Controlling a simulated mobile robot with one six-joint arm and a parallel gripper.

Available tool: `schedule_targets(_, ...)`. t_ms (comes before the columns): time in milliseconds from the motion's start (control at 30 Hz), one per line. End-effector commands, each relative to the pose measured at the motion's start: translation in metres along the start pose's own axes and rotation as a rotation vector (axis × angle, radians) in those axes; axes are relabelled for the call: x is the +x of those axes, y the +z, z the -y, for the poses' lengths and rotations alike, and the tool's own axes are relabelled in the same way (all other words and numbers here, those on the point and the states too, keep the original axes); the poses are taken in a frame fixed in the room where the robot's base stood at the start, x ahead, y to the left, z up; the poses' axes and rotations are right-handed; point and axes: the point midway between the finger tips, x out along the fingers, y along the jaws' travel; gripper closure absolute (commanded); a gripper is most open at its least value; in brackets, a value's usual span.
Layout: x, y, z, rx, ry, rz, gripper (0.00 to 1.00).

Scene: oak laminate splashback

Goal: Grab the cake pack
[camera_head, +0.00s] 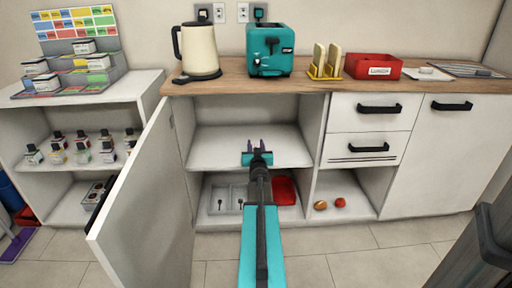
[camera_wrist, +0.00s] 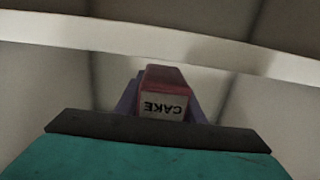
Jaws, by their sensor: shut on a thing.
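The cake pack (camera_wrist: 164,98) is a small box with a dark red top and a pale front labelled CAKE, upside down in the wrist view. My gripper (camera_wrist: 160,95) is shut on it, with a finger on each side of the box. In the head view my gripper (camera_head: 256,146) is inside the open cabinet, in front of the upper shelf space.
The open cabinet door (camera_head: 140,190) stands at the left. A shelf edge (camera_wrist: 160,42) crosses the wrist view. A grey tray (camera_head: 225,200) and a red item (camera_head: 285,190) lie on the lower shelf. A kettle (camera_head: 198,50) and toaster (camera_head: 270,50) stand on the counter.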

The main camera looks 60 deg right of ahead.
Motion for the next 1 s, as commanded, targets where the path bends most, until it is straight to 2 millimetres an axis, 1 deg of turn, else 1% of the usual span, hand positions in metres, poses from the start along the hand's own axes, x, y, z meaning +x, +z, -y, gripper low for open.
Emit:
schedule_targets(33, -0.001, -0.008, 0.000, 0.000, 0.000, -0.001, 0.88)
schedule_targets(133, -0.001, -0.020, 0.000, 0.002, 0.000, -0.001, 0.88)
schedule_targets(200, -0.010, -0.016, 0.002, 0.002, 0.000, 0.000, 0.88)
schedule_targets(367, -0.028, -0.017, 0.006, 0.001, 0.000, 0.000, 0.88)
schedule_targets(800, -0.083, -0.019, 0.019, 0.001, 0.000, 0.001, 0.88)
schedule_targets(1000, -0.103, -0.020, 0.023, 0.002, 0.000, 0.000, 0.88)
